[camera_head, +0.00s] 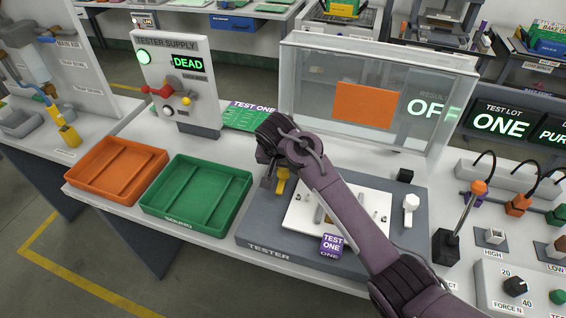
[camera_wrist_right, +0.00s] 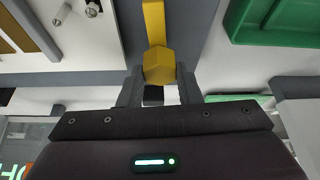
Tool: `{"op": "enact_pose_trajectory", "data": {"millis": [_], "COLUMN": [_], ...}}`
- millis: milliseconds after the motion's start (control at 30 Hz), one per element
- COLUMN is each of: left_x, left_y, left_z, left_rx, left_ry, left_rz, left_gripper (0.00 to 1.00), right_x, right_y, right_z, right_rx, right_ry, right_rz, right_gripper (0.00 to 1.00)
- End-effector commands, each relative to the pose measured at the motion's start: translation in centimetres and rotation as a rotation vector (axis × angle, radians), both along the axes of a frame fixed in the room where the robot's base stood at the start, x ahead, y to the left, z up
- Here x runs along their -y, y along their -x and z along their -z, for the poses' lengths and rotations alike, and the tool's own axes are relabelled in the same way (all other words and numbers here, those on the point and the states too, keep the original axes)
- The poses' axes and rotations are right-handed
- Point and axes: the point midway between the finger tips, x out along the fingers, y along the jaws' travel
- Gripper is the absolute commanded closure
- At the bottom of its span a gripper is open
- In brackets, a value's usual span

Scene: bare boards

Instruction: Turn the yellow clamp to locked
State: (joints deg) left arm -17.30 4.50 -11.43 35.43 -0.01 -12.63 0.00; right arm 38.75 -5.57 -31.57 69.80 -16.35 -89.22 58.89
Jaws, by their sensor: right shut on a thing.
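The yellow clamp (camera_head: 282,182) is on the grey tester base (camera_head: 258,243), at the left of the white plate (camera_head: 298,213). My right gripper (camera_head: 272,180) reaches over the tester from the right and hides part of the clamp. In the right wrist view the clamp's yellow knob (camera_wrist_right: 158,66) sits between the fingertips of my right gripper (camera_wrist_right: 158,88), which is shut on it. A yellow bar runs from the knob to the top of that view. My left gripper is not in view.
An orange tray (camera_head: 117,152) and a green tray (camera_head: 243,176) stand left of the tester. The tester supply (camera_head: 150,65) reads DEAD. A clear screen (camera_head: 300,90) stands behind the tester.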

Motion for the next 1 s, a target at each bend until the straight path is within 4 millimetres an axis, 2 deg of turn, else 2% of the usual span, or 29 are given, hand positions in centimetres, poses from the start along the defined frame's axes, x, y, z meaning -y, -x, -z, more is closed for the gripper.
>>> {"op": "enact_pose_trajectory", "data": {"millis": [33, 500, 800, 1000], "left_x": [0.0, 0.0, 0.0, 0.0], "left_y": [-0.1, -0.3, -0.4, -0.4], "left_z": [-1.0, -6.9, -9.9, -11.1], "left_rx": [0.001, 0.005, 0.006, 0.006], "left_ry": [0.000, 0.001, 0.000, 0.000], "left_rz": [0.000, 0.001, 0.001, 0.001], "left_gripper": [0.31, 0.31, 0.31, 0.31], "right_x": [0.1, 0.3, 0.5, 0.6], "right_y": [0.0, 0.0, -0.1, -0.2], "right_z": [-0.5, -0.7, -0.6, -0.4], "right_rx": [-0.002, -0.003, -0.001, -0.001], "right_ry": [0.000, -0.003, -0.002, -0.002], "right_rz": [-0.029, -0.454, -0.740, -0.931], "right_gripper": [0.92, 0.92, 0.92, 0.92]}}
